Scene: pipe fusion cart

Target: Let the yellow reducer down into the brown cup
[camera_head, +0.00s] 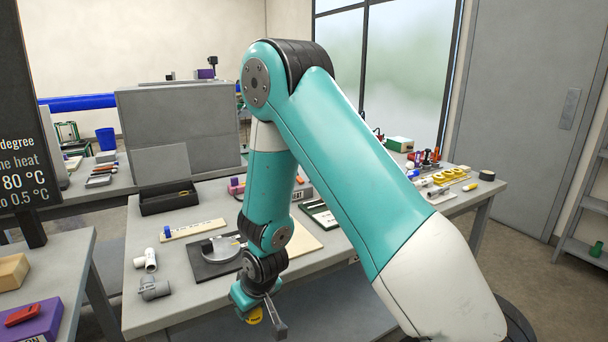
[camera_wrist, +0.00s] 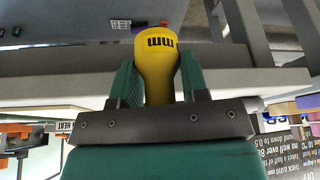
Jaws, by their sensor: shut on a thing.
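My gripper (camera_head: 262,313) is low in front of the workbench's near edge in the head view. In the wrist view my gripper (camera_wrist: 158,82) has its two green fingers shut on the yellow reducer (camera_wrist: 157,62), one on each side. The reducer has dark markings on its wider end, and its narrower part is between the fingers. In the head view only a small part of the yellow reducer (camera_head: 254,317) shows below the gripper. I cannot make out the brown cup in either view.
The grey workbench (camera_head: 190,307) carries a grey elbow fitting (camera_head: 154,288), a white tee (camera_head: 146,260) and a dark plate with a round metal disc (camera_head: 221,249). At left, another table holds a purple box (camera_head: 32,322). My arm hides the bench's middle.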

